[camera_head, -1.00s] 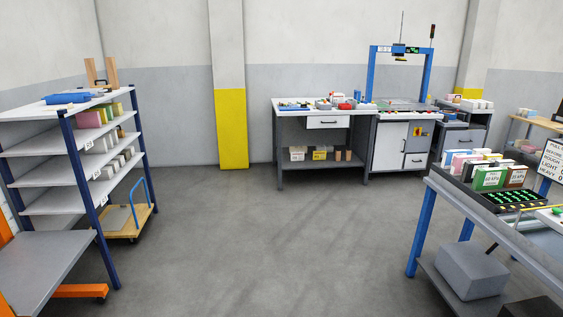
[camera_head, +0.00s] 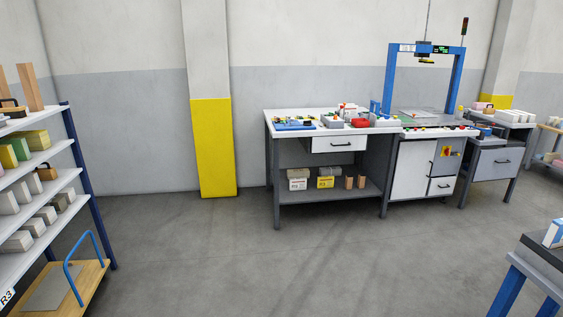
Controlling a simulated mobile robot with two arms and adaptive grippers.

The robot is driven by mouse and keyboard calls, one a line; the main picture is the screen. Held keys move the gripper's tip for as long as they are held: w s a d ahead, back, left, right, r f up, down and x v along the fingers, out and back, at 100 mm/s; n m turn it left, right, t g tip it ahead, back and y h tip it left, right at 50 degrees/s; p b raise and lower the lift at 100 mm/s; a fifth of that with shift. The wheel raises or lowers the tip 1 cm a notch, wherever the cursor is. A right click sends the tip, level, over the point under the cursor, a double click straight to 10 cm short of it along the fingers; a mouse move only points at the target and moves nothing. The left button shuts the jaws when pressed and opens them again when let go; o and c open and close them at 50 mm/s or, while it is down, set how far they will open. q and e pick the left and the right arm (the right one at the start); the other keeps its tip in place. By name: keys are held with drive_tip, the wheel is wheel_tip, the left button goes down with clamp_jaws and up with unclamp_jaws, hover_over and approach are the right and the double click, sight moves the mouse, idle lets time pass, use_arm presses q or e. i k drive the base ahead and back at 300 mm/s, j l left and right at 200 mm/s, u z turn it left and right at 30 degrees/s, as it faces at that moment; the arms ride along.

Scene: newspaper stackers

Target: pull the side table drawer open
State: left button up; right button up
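A table (camera_head: 283,167) with a white top and grey legs stands against the back wall, ahead of me. Under its top is a white drawer (camera_head: 328,146) with a dark bar handle (camera_head: 341,143). The drawer looks shut. Neither of my grippers is in view, and nothing of mine touches the drawer.
A machine cabinet (camera_head: 409,169) under a blue frame adjoins the table's right side. A grey cabinet (camera_head: 492,166) stands further right. A shelf rack (camera_head: 75,172) and a wooden cart (camera_head: 88,285) are at left. A bench corner (camera_head: 541,262) is at lower right. The floor (camera_head: 270,270) between is clear.

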sight(353, 142)
drive_tip(key=i+z, duration=0.15)
drive_tip(key=i, duration=0.35)
drive_tip(key=i+z, duration=0.15)
drive_tip(key=i, duration=0.3)
drive_tip(key=i+j+z, duration=0.15)
drive_tip(key=i, duration=0.35)
drive_tip(key=i+j+z, duration=0.15)
drive_tip(key=i, duration=0.3)
drive_tip(key=i+j+z, duration=0.15)
drive_tip(key=i, duration=0.35)
